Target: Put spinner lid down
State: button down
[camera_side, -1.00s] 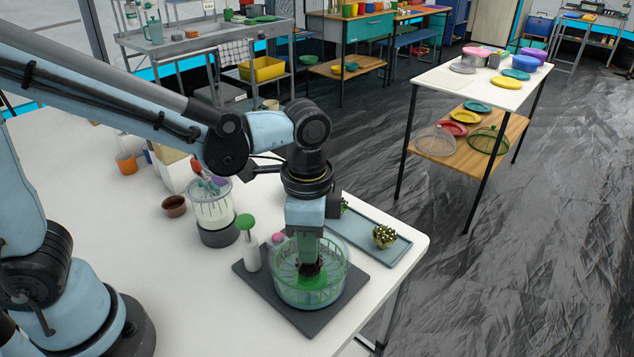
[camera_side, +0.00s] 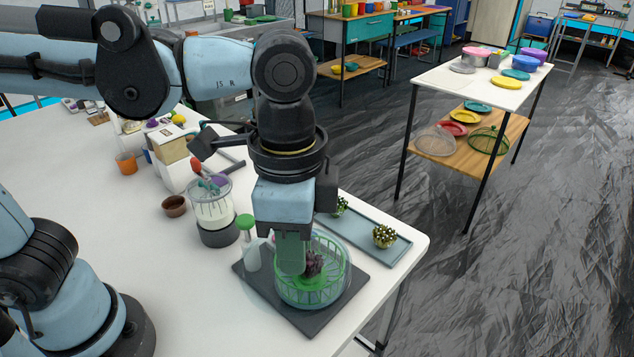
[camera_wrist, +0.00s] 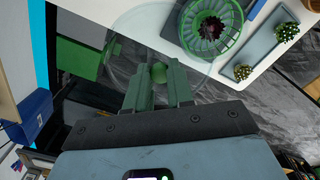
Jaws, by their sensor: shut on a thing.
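My gripper (camera_side: 291,262) points down in the side view, in front of the salad spinner bowl (camera_side: 325,300). In the wrist view my gripper (camera_wrist: 158,76) is shut on the round green knob of the clear spinner lid (camera_wrist: 130,28). The lid is a thin transparent disc around the fingers; its edge is hard to see in the side view. The bowl holds a green basket (camera_wrist: 235,33) with dark red leaves (camera_wrist: 212,27). In the wrist view the bowl lies at the top, to the right of the knob, and the lid's edge partly overlaps it.
The bowl stands on a dark grey mat (camera_side: 308,326). A white bottle with a green top (camera_side: 245,222) stands left of it. A blue-grey tray (camera_side: 368,240) with small plants lies behind. A utensil jar (camera_side: 212,207) stands further left. The white table (camera_side: 130,215) is clear at front left.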

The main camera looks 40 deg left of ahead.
jog(key=shift+s+d+r, duration=0.45)
jog(key=shift+s, duration=0.1)
jog(key=shift+w+a, duration=0.1)
jog(key=shift+w, duration=0.3)
jog(key=w+a+f+n, duration=0.2)
jog(key=w+a, duration=0.5)
jog(key=w, duration=0.1)
jog(key=w+a+f+n, duration=0.2)
jog(key=w+a, duration=0.5)
jog(key=w, duration=0.2)
jog(key=w+a+f, duration=0.2)
jog(key=a+f, duration=0.1)
jog(key=a, duration=0.4)
jog(key=w+a+f+n, duration=0.1)
jog(key=w+a+f, duration=0.1)
jog(key=a, duration=0.5)
jog(key=w+a+f+n, duration=0.1)
jog(key=a+f, duration=0.3)
jog(key=a, duration=0.4)
jog(key=shift+w+f, duration=0.1)
jog(key=shift+w, duration=0.45)
jog(key=shift+w+a+f, duration=0.1)
jog(key=shift+a+f, duration=0.25)
jog(key=shift+f, duration=1.95)
